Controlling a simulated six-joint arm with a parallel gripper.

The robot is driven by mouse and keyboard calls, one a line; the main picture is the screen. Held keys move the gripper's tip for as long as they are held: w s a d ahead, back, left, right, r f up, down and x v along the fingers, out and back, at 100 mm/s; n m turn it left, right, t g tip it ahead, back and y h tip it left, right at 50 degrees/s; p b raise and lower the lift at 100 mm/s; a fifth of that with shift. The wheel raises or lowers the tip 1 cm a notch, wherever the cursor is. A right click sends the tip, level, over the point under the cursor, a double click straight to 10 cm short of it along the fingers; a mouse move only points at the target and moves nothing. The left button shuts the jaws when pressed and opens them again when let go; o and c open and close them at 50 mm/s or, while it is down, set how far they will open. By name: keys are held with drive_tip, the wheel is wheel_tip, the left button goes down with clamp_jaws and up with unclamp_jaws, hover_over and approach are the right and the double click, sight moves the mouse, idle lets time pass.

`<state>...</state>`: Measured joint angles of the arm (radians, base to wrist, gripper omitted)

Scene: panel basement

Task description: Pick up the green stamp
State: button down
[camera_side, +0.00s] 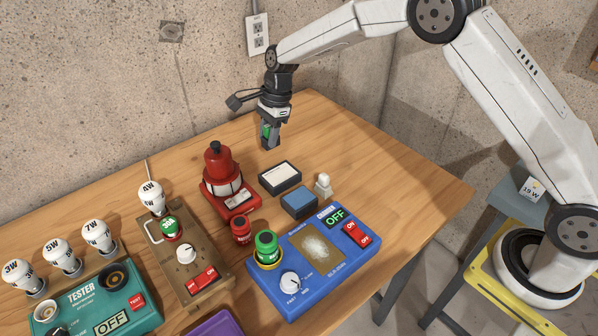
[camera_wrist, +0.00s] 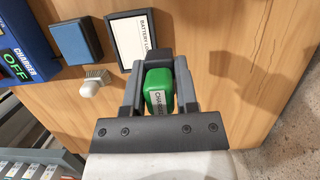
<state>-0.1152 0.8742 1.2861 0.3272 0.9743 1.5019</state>
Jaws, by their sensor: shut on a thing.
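The green stamp (camera_wrist: 159,92) is a small green block with a pale label on its side, partly readable as "CHARG". My gripper (camera_wrist: 158,70) is shut on it, with one grey finger on each side. In the side view my gripper (camera_side: 269,138) hangs above the back of the wooden table, and a bit of the green stamp (camera_side: 265,131) shows between the fingers. The stamp's underside is hidden. It appears to be clear of the table in the side view.
The blue charger (camera_side: 290,263) stands in front. The table's back right (camera_side: 390,165) is clear.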

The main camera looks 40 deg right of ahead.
drive_tip(key=s+d+r, duration=0.1)
drive_tip(key=s+r, duration=0.3)
drive_tip(key=s, duration=0.5)
drive_tip(key=shift+d+r, duration=0.15)
drive_tip(key=shift+d, duration=0.15)
drive_tip(key=shift+s, duration=0.1)
drive_tip(key=c, duration=1.1)
unclamp_jaws()
clamp_jaws()
drive_tip(key=shift+c, duration=0.5)
unclamp_jaws()
clamp_jaws()
drive_tip(key=w+a+f, duration=0.2)
drive_tip(key=w+f, duration=0.1)
drive_tip(key=w, duration=0.2)
drive_tip(key=shift+a, duration=0.2)
